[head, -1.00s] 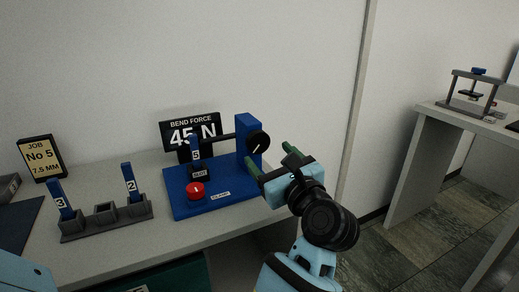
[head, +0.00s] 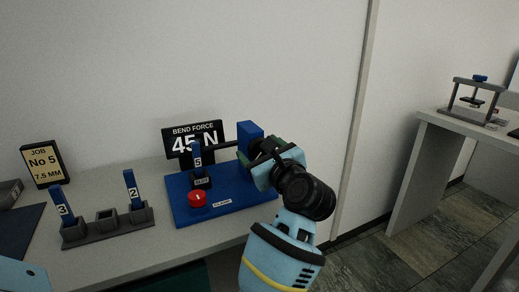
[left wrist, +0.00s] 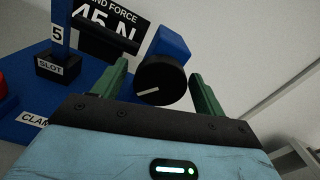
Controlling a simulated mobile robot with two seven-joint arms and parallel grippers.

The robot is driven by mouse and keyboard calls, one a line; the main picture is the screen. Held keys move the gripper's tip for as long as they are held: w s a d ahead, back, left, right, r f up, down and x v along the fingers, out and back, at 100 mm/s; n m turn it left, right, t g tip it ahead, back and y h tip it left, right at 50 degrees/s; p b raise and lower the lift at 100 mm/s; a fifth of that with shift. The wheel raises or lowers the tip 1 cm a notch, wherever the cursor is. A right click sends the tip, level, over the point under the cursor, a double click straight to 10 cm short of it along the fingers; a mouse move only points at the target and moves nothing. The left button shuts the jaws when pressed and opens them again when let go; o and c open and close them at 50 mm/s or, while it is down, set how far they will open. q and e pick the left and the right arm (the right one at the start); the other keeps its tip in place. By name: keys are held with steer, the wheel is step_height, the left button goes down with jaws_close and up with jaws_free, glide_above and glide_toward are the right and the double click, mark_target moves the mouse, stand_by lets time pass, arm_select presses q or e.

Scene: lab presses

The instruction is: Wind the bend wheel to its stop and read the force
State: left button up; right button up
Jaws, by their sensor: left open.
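The black bend wheel (left wrist: 160,80) with a white pointer line is on the blue post of the blue press (head: 225,200). In the head view my left gripper (head: 260,152) is at the wheel and mostly hides it. In the left wrist view its open green fingers (left wrist: 162,88) stand on either side of the wheel, with a gap visible on the left; contact is unclear. The bend force display (head: 194,140) reads 45 N, partly covered by strip 5 (head: 198,158), which stands upright in the slot. The red clamp button (head: 197,198) is in front. My right gripper is not in view.
A job sign (head: 42,163) reads No 5, 7.5 MM. A grey rack (head: 107,228) holds strips 3 and 2, its middle place empty. A wall is behind the bench. Another bench (head: 470,130) with a small press (head: 473,100) stands at the right.

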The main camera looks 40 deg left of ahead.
arm_select(q)
steer(key=shift+w+a, duration=0.1)
steer(key=shift+a, duration=0.1)
steer(key=c, duration=1)
steer(key=m+p, duration=0.4)
steer(key=p, duration=0.1)
steer(key=shift+r, duration=0.25)
steer(key=shift+f+m+p, duration=0.15)
steer(key=shift+m+p, duration=0.65)
steer(key=shift+m, duration=0.1)
steer(key=shift+f, duration=0.1)
steer(key=o, duration=1)
